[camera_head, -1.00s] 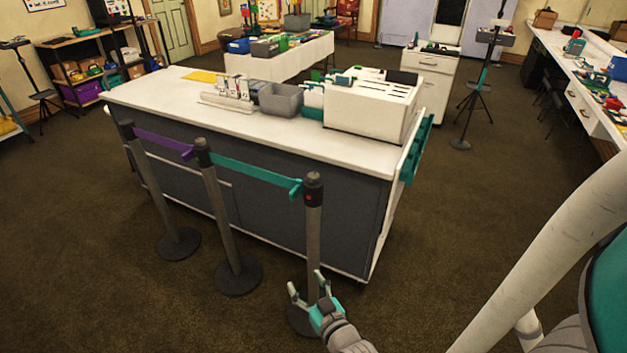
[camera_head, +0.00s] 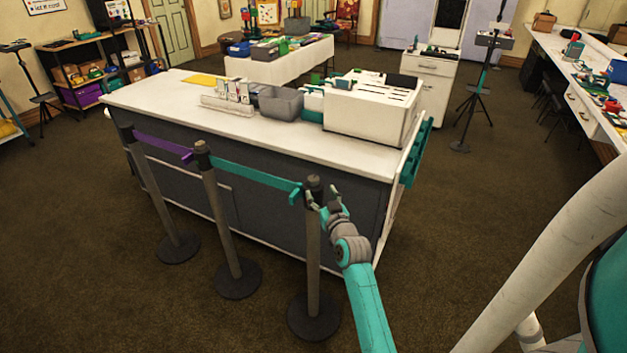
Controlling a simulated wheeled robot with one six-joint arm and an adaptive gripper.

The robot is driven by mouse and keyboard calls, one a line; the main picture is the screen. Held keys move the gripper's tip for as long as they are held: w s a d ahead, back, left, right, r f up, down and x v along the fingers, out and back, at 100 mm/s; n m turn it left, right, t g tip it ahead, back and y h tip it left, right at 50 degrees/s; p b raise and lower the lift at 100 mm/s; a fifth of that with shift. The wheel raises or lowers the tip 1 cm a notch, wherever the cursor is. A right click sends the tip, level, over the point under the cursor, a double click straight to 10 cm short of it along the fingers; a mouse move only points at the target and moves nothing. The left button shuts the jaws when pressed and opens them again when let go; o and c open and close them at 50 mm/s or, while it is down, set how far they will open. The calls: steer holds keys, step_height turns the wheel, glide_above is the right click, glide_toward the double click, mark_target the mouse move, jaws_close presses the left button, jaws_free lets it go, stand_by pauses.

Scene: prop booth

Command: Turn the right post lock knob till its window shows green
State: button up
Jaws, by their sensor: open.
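The right post (camera_head: 313,250) stands upright on a round dark base in front of the counter. Its dark head (camera_head: 313,184) has the end of a teal belt (camera_head: 255,173) at its left side. My gripper (camera_head: 318,197) is at the head, its open fingers at the front and right of it. I cannot tell whether they touch it. The lock knob and its window are hidden behind the gripper, so the window's colour does not show now.
The middle post (camera_head: 222,225) and left post (camera_head: 155,200) stand to the left, joined by a purple belt (camera_head: 163,146). The white-topped counter (camera_head: 240,130) is close behind the posts. The carpet in front and to the right is clear.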

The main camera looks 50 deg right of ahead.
mark_target(315, 183)
steer(key=x, duration=0.8)
steer(key=shift+a, duration=0.1)
steer(key=shift+c, duration=0.2)
steer(key=c, duration=1.1)
